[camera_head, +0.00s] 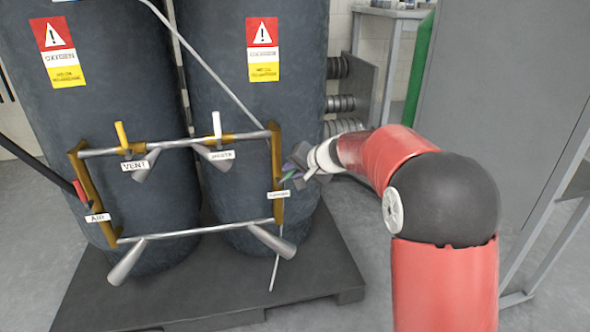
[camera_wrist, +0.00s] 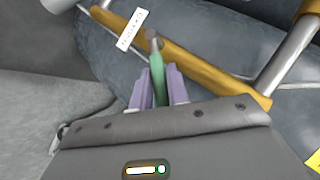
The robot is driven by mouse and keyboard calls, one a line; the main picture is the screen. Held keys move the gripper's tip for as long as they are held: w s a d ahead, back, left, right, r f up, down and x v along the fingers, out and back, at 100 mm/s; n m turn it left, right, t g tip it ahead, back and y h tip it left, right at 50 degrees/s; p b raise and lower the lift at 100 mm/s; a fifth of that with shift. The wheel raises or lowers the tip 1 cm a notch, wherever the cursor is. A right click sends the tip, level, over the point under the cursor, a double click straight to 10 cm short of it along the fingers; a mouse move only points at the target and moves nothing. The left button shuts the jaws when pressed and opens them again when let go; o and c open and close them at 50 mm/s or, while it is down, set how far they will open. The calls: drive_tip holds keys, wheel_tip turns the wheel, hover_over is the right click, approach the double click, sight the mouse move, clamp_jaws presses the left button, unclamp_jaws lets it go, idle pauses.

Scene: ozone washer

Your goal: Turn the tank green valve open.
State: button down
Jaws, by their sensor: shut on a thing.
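The green valve handle (camera_wrist: 157,72) is in the wrist view, standing out from a small grey stem beside the yellow bracket. My gripper (camera_wrist: 161,90) has its two purple fingers on either side of the green handle, shut on it. In the head view my gripper (camera_head: 299,166) is at the right end of the pipe frame, and only a small bit of the green handle (camera_head: 289,175) shows there. A white label (camera_head: 278,194) is just below it; the same label (camera_wrist: 132,29) shows in the wrist view. The handle's lower part is hidden between the fingers.
Two dark tanks (camera_head: 104,90) stand on a black pallet (camera_head: 205,285). The pipe frame (camera_head: 196,233) also carries a yellow valve handle (camera_head: 122,135), a white one (camera_head: 217,124) and a red one (camera_head: 80,191). A grey cabinet (camera_head: 500,90) stands at right, close behind my arm.

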idle(0.4)
drive_tip(key=c, duration=1.4)
unclamp_jaws()
drive_tip(key=shift+o, duration=0.2)
